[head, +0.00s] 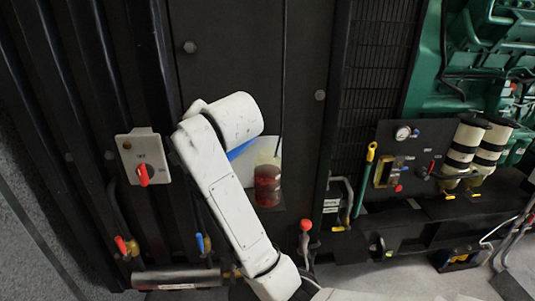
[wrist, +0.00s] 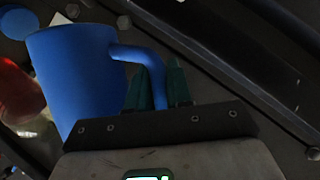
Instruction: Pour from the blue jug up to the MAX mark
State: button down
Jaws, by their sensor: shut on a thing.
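The blue jug (wrist: 75,75) fills the left middle of the wrist view, with its handle on its right side. The dark green fingers of my gripper (wrist: 155,90) are shut on that handle. In the head view my white arm hides the gripper and most of the jug; only a blue sliver of the jug (head: 240,151) shows. Just right of it is a translucent tank (head: 267,183) with red liquid in its lower part. A red translucent part of the tank (wrist: 16,92) shows at the left edge of the wrist view. I cannot read a MAX mark or see the jug's contents.
A panel with a red rotary switch (head: 144,174) is left of my arm. Red and blue valve handles (head: 121,245) are below it. A gauge panel (head: 405,160) and cream filters (head: 465,148) stand at right. A blue round cap (wrist: 18,22) lies near the jug.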

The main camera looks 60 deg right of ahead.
jog(key=shift+f, duration=0.1)
dwell(0.7)
jog(key=w+a+f+n+g+h+b, duration=0.1)
jog(key=a+f+n+h+b, duration=0.1)
jog(key=f, duration=0.4)
jog(key=w+a+f+n+g+h+b, duration=0.2)
jog(key=f+n, duration=0.2)
jog(key=f, duration=0.2)
jog(key=shift+f+h, duration=0.3)
jog(key=shift+f, duration=0.05)
jog(key=shift+a+r, duration=0.1)
dwell(0.7)
notch_tip(320, 180, up, 6)
jog(key=p, duration=0.4)
dwell(0.5)
